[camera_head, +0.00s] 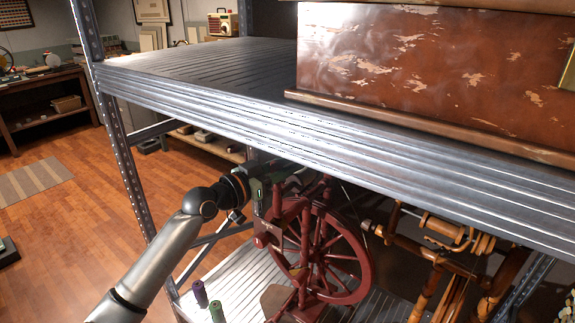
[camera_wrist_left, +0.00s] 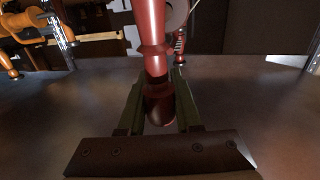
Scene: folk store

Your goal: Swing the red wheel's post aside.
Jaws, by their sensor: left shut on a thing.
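A dark red spinning wheel stands on the lower shelf, its red wheel (camera_head: 367,262) upright in the head view. My left gripper (camera_head: 277,176) reaches in under the upper shelf's edge at the wheel's upper left. In the left wrist view the fingers of the left gripper (camera_wrist_left: 158,76) are closed around a turned red post (camera_wrist_left: 152,35), which runs between them. In the head view the arm and shelf edge partly hide the grip. My right gripper is in neither view.
The metal upper shelf (camera_head: 190,85) lies close above the gripper and carries a worn red-brown chest (camera_head: 430,70). An orange wooden spinning wheel (camera_head: 400,243) stands to the right. A purple spool (camera_head: 199,292) and a green spool (camera_head: 217,311) stand at lower left.

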